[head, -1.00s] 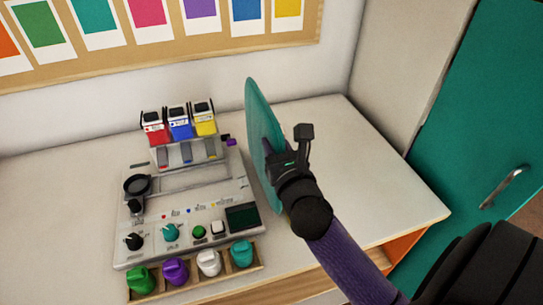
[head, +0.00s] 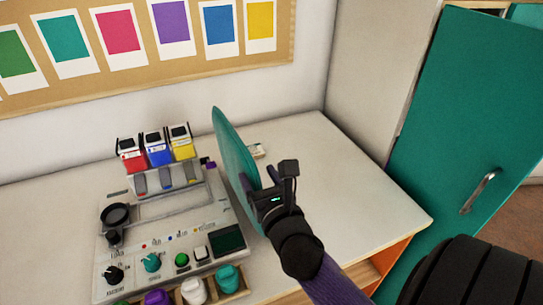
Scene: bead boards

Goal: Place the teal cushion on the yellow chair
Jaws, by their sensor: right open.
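The teal cushion (head: 231,150) appears as a thin round disc, seen nearly edge-on and standing upright over the white table, right of the grey machine. My right gripper (head: 272,190) is at the cushion's right face, with its jaws open. It overlaps the cushion's lower right part, and I cannot tell whether they touch. The cushion's lower edge is partly hidden by the gripper and arm. I see no yellow chair in the head view. My left gripper is not in view.
The grey machine (head: 150,240) has red (head: 131,158), blue (head: 158,152) and yellow (head: 183,146) containers at its back. Several coloured pots line its front. A small pale item (head: 258,151) lies behind the cushion. The white table (head: 345,185) is clear at right, beside a teal door (head: 470,120).

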